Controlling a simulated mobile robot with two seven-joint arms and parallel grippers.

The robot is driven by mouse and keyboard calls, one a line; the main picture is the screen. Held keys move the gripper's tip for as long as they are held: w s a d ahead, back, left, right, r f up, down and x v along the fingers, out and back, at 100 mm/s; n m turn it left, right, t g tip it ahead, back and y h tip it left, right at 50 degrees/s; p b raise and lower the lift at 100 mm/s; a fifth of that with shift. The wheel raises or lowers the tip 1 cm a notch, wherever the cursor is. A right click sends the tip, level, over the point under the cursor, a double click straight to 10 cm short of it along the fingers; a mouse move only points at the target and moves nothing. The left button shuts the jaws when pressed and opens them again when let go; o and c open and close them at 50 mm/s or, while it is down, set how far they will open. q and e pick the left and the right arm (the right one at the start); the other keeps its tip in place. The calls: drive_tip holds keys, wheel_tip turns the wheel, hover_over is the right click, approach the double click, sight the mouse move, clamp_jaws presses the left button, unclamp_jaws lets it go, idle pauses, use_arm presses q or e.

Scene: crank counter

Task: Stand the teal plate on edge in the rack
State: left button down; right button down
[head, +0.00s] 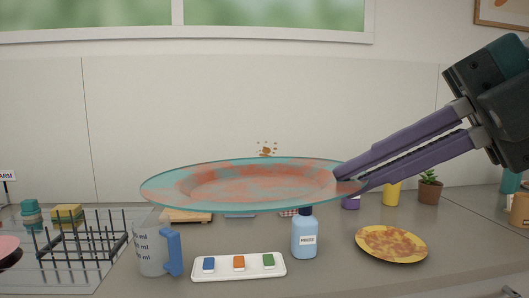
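The teal plate (240,186), a teal rim with orange-red patches on its face, is held in the air over the counter, lying nearly flat. My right gripper (350,180) comes in from the right with long purple fingers, shut on the plate's right edge. The rack (82,246), made of dark upright pegs on a low frame, stands on the counter at the left. The plate is above and to the right of the rack, apart from it. My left gripper is out of view.
A measuring jug (150,252) stands just right of the rack. A white tray with coloured blocks (239,277), a blue bottle (305,238) and a yellow patterned plate (391,244) are on the counter below. Sponges (67,213) lie behind the rack. The air above the rack is clear.

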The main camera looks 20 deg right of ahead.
drive_tip(key=w+d+f+m+g+h+b, duration=0.1)
drive_tip(key=w+d+f+m+h+b, duration=0.15)
drive_tip(key=f+m, duration=0.5)
drive_tip(key=w+d+f+m+h+b, duration=0.15)
drive_tip(key=f+m+b, duration=0.25)
drive_tip(key=f, duration=0.6)
drive_tip(key=w+d+f+m+g+h+b, duration=0.1)
drive_tip(key=w+f+m+h+b, duration=0.15)
drive_tip(key=f+m, duration=0.45)
drive_tip(key=a+f+m+t+y+b, duration=0.1)
drive_tip(key=a+f+m+b, duration=0.3)
drive_tip(key=f, duration=0.9)
drive_tip(key=s+a+f+m+t+y+b, duration=0.1)
drive_tip(key=a+f+m+b, duration=0.3)
drive_tip(key=f, duration=0.9)
drive_tip(key=a+m, duration=0.1)
drive_tip(key=a, duration=0.2)
drive_tip(key=shift+a+b, duration=0.3)
drive_tip(key=shift+b, duration=0.1)
drive_tip(key=shift+d+r, duration=0.1)
wheel_tip(320, 180, down, 10)
drive_tip(key=b, duration=0.8)
drive_tip(key=shift+r, duration=0.15)
drive_tip(key=shift+f, duration=0.25)
